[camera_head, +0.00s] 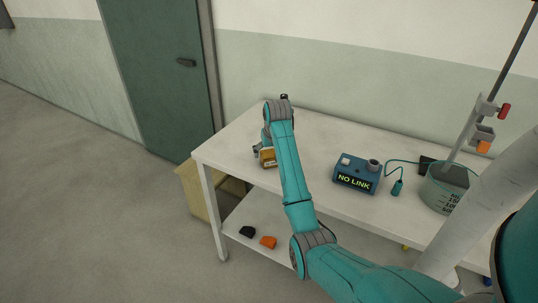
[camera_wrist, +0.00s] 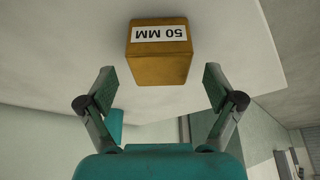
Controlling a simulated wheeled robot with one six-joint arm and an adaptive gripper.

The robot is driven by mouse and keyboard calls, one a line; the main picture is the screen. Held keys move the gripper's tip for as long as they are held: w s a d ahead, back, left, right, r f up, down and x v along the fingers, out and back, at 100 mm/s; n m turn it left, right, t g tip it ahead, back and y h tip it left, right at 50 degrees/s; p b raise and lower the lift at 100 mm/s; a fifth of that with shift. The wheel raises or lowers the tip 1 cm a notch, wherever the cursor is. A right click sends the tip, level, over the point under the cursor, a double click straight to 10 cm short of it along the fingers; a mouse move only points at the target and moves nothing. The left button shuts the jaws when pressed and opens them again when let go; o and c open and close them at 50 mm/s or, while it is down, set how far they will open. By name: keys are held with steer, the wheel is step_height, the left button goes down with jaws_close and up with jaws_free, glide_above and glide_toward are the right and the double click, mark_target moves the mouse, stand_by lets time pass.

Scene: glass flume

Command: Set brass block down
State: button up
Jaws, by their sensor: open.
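The brass block (camera_head: 268,157) is a small golden-brown block on the white table (camera_head: 233,149), near its left end and front edge. In the wrist view the block (camera_wrist: 160,66) shows a white label reading "50 MM", upside down in the picture. My gripper (camera_wrist: 159,86) is open, with one finger on each side of the block's near end and a visible gap on both sides. The block appears to rest on the tabletop. In the head view my wrist hides part of the gripper.
A blue box (camera_head: 358,174) reading "NO LINK" stands mid-table, with a cabled green piece (camera_head: 397,187) beside it. A graduated tub (camera_head: 436,190) and a stand rod (camera_head: 505,72) are at right. Black (camera_head: 247,231) and orange (camera_head: 268,242) pieces lie on the lower shelf.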

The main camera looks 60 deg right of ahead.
mark_target(271, 158)
steer(key=v, duration=0.5)
steer(key=shift+s+r, duration=0.15)
steer(key=shift+r, duration=0.15)
steer(key=shift+a, duration=0.1)
